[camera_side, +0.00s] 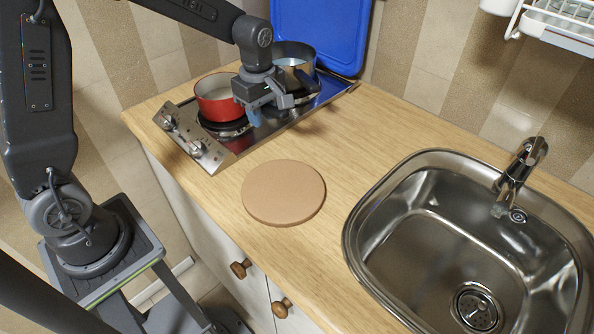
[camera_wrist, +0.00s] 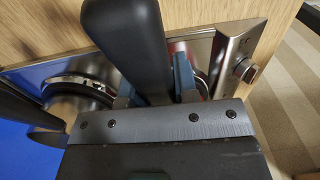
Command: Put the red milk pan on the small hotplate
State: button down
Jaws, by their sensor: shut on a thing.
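The red milk pan (camera_side: 213,103) is upright at the front hotplate (camera_side: 228,130), near the knobs. I cannot tell whether its base touches the plate or hangs just above. My gripper (camera_side: 258,112) is shut on the pan's black handle, on the pan's right side. In the wrist view the dark handle (camera_wrist: 128,40) stands between the blue fingertips of my gripper (camera_wrist: 158,88). Only a sliver of the red pan (camera_wrist: 178,47) shows there; my gripper hides the rest.
A steel pot (camera_side: 294,52) stands on the rear hotplate, close to my gripper. A blue board (camera_side: 320,30) leans on the wall behind. A round cork-coloured mat (camera_side: 284,192) lies on the clear counter, left of the sink (camera_side: 440,240). Knobs (camera_side: 196,147) line the hob's front edge.

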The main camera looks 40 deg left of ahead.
jog(key=shift+f, duration=0.25)
dwell(0.5)
jog(key=c, duration=0.8)
grip_release()
notch_tip(320, 180, up, 14)
jog(key=s+d+m+t, duration=0.1)
jog(key=s+m+t, duration=0.1)
jog(key=s+m, duration=0.7)
jog(key=s+d+f+m+t, duration=0.1)
jog(key=s+d+m+t, duration=0.1)
jog(key=s+m, duration=0.7)
jog(key=shift+s+d+f+t, duration=0.25)
jog(key=shift+s+t, duration=0.55)
jog(key=shift+s, duration=0.05)
